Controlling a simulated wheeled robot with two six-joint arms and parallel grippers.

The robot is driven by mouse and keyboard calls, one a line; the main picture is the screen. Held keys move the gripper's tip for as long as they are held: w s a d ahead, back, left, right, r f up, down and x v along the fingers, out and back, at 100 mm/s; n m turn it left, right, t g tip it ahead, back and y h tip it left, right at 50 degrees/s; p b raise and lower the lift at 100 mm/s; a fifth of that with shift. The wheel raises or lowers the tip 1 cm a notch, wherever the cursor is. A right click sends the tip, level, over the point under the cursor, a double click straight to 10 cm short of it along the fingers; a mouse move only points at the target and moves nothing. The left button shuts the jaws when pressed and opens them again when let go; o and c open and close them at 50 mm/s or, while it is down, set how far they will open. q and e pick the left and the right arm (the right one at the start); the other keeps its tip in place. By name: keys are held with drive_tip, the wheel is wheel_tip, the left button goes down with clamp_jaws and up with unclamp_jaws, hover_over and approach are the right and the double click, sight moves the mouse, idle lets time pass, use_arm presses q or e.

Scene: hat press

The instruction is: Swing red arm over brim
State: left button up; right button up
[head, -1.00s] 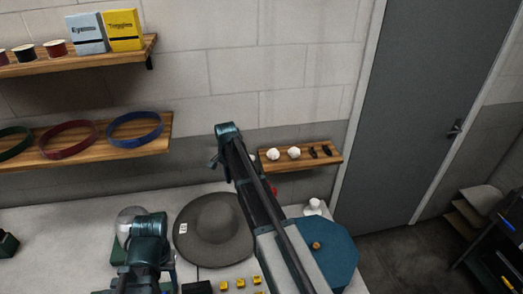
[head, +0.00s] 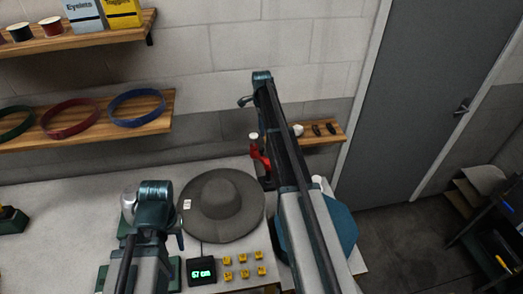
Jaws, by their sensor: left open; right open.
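A red arm (head: 260,157) with a pale knob shows just behind the right edge of the hat, partly hidden by my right arm. The grey felt hat (head: 222,197) lies on the table with its wide brim flat and a small white tag at its left edge. My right gripper (head: 246,101) is open at the far end of my raised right arm, above and beyond the red arm and apart from it. My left gripper (head: 178,233) is open and empty, left of the hat; its fingers are mostly hidden by my arm.
A dark display reading 67 cm (head: 201,271) and several yellow blocks (head: 243,273) are in front of the hat. A blue panel (head: 346,235) lies right of it, partly behind my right arm. A small wall shelf (head: 335,139) is behind. The table's left side has free room.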

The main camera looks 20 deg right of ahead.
sight(261, 148)
wheel_tip(261, 148, down, 12)
drive_tip(key=b, duration=1)
drive_tip(key=shift+r+b, duration=0.2)
drive_tip(key=shift+b, duration=0.1)
drive_tip(key=shift+r, duration=0.1)
clamp_jaws()
idle(0.5)
